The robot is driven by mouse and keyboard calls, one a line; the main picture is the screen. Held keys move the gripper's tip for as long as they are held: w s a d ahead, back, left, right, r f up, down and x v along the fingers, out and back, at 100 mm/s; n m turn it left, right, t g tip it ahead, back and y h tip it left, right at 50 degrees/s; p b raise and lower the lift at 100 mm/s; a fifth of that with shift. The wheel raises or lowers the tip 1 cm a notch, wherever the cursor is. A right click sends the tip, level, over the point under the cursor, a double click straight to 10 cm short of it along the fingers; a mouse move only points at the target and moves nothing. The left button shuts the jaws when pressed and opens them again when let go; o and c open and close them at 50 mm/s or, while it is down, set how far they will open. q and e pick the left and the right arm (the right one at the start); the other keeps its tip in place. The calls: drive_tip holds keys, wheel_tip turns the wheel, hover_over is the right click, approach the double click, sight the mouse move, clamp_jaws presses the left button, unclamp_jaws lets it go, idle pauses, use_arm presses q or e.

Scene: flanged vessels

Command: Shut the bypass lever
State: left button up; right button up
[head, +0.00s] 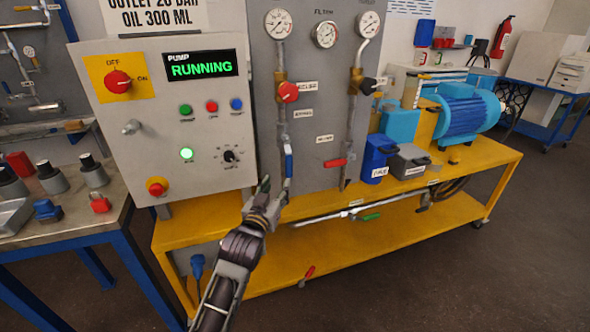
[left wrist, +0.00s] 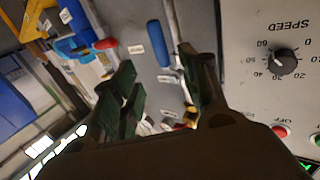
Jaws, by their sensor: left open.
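A blue lever (head: 288,162) hangs on the left pipe of the grey panel, in line with the pipe. A red lever (head: 335,163) sits crosswise by the right pipe. The small labels are too blurred to tell which lever is the bypass. My left gripper (head: 273,190) is open and empty, just below and left of the blue lever. In the left wrist view, the blue lever (left wrist: 158,43) shows beyond and between the open fingers (left wrist: 157,58), with the red lever (left wrist: 104,44) to its left. I cannot see contact. My right gripper is not in view.
The control box (head: 178,120) with its knobs and buttons stands close on the left. A yellow bench (head: 470,160) carries a blue motor (head: 463,110) and a blue container (head: 378,157). A lower pipe has a green handle (head: 371,217). The floor at right is clear.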

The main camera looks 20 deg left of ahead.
use_arm(q)
drive_tip(key=shift+s+r, duration=0.15)
drive_tip(key=shift+r, duration=0.25)
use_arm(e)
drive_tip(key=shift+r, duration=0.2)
use_arm(q)
approach(288, 164)
drive_tip(key=w, duration=0.2)
drive_tip(key=shift+w+f+b, duration=0.2)
drive_tip(key=shift+w+b, duration=0.3)
drive_tip(key=shift+w, duration=0.55)
drive_tip(key=shift+w+b, duration=0.45)
drive_tip(key=shift+w, duration=3.15)
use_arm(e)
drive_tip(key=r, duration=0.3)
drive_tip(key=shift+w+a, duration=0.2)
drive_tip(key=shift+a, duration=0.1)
